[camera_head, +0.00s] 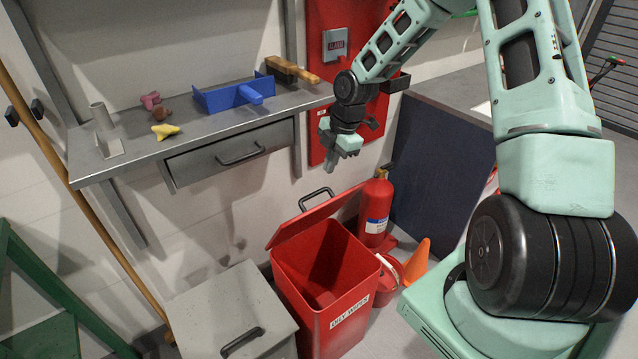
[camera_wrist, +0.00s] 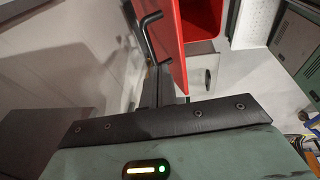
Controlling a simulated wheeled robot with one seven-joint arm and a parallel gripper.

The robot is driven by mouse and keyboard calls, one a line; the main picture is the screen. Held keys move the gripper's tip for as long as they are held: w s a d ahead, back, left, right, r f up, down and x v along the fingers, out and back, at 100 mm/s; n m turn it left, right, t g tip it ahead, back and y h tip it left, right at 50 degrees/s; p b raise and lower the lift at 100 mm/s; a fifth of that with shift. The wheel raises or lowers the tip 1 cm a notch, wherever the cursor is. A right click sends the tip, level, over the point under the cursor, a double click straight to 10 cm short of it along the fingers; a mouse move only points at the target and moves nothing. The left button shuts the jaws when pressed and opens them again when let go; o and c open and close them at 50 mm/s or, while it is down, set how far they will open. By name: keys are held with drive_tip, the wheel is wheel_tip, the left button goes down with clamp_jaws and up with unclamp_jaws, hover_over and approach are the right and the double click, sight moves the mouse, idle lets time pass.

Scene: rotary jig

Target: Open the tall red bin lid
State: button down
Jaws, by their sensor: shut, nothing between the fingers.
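The tall red bin (camera_head: 345,315), labelled OILY WIPES, stands on the floor with its dark inside showing. Its lid (camera_head: 310,222) is raised and tilted up along the bin's back side, with a dark handle (camera_head: 316,198) at its upper edge. In the wrist view the lid (camera_wrist: 170,40) shows nearly edge-on, with the handle (camera_wrist: 148,22) on its left and the bin's red inside (camera_wrist: 200,18) on its right. My gripper (camera_head: 332,167) is shut and empty, above the lid and apart from the handle in the head view.
A grey lidded bin (camera_head: 225,305) stands left of the red bin. A fire extinguisher (camera_head: 376,208) and an orange cone (camera_head: 417,262) stand to its right. A shelf (camera_head: 190,130) with a drawer (camera_head: 232,155), a blue tray and small items is on the wall.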

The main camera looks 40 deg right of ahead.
sight(318, 191)
drive_tip(key=s+f+t+y, duration=0.1)
drive_tip(key=s+d+f, duration=0.1)
drive_tip(key=shift+s+f+m+t+y+p, duration=0.1)
drive_tip(key=shift+s+m+t+y+p, duration=0.2)
drive_tip(key=shift+t+y+p, duration=0.1)
drive_tip(key=w+a+f, duration=0.1)
drive_tip(key=f, duration=0.1)
drive_tip(key=w+a+f+t+p, duration=0.1)
drive_tip(key=f, duration=0.2)
drive_tip(key=w+a+f+t, duration=0.1)
drive_tip(key=f, duration=0.2)
drive_tip(key=shift+w+a+f+m+y+p, duration=0.1)
drive_tip(key=shift+w+a+m+y+p, duration=0.05)
drive_tip(key=shift+m+y+p, duration=0.2)
drive_tip(key=shift+w, duration=0.1)
drive_tip(key=shift+w+r+g, duration=0.25)
drive_tip(key=shift+w+g, duration=0.25)
drive_tip(key=shift+w, duration=0.1)
drive_tip(key=w+r+g+b, duration=0.1)
drive_tip(key=w+r+b, duration=0.1)
drive_tip(key=w, duration=0.5)
drive_tip(key=shift+w+a, duration=0.1)
